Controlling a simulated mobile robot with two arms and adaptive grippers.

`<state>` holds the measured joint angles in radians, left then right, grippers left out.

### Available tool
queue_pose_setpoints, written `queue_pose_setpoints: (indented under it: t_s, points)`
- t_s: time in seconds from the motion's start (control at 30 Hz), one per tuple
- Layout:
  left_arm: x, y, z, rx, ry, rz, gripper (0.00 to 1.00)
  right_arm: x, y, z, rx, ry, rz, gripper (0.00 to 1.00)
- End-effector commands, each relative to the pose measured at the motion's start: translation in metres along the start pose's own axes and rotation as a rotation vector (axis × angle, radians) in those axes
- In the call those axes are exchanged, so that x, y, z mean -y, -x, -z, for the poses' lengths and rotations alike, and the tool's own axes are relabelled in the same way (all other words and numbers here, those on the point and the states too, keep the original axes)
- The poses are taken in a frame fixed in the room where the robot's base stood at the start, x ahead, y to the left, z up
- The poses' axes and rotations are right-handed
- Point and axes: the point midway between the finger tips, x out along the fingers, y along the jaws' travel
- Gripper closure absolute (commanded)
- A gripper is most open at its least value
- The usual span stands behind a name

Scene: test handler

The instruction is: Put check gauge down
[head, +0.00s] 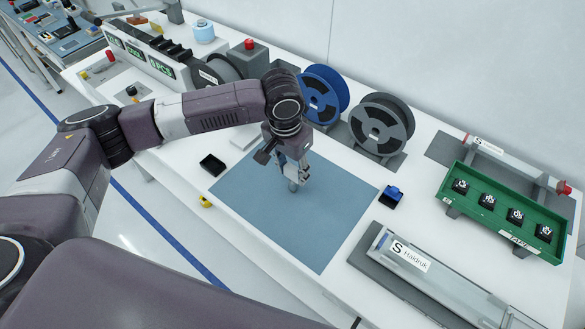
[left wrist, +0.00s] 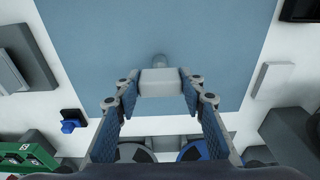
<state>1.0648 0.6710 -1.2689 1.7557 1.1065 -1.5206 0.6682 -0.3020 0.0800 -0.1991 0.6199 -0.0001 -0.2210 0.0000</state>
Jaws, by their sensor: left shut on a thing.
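My left gripper (head: 294,164) is shut on the check gauge (head: 293,185), a small light grey piece, over the blue mat (head: 330,215). In the left wrist view, the gauge's blocky body (left wrist: 160,84) sits between the two blue-padded fingers of my left gripper (left wrist: 159,92), and a short rounded end points away from them over the mat (left wrist: 100,40). Part of the gauge is hidden by the fingers in the head view. I cannot tell whether its lower end touches the mat. My right gripper is not in view.
A small black tray (head: 211,164) lies at the mat's left, and a black holder with a blue piece (head: 392,196) at its right. A green tray (head: 465,213) holds several black parts. Reels (head: 381,126) stand behind; a clear tube (head: 425,277) lies front right. The mat around the gauge is clear.

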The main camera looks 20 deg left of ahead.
Motion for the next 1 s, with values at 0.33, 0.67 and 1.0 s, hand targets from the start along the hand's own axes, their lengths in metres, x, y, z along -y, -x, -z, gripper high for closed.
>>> queue_pose_setpoints:
  t_s: [0.33, 0.67, 1.0]
  points:
    - [0.0, -0.002, 0.0, 0.0, 0.0, 0.0, 0.46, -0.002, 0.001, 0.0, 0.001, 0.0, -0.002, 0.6]
    - [0.0, 0.007, 0.001, -0.003, 0.0, -0.001, 0.46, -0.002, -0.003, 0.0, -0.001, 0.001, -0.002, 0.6]
    - [0.0, 0.076, 0.001, -0.005, 0.0, -0.001, 0.46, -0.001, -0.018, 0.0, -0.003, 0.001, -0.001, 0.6]
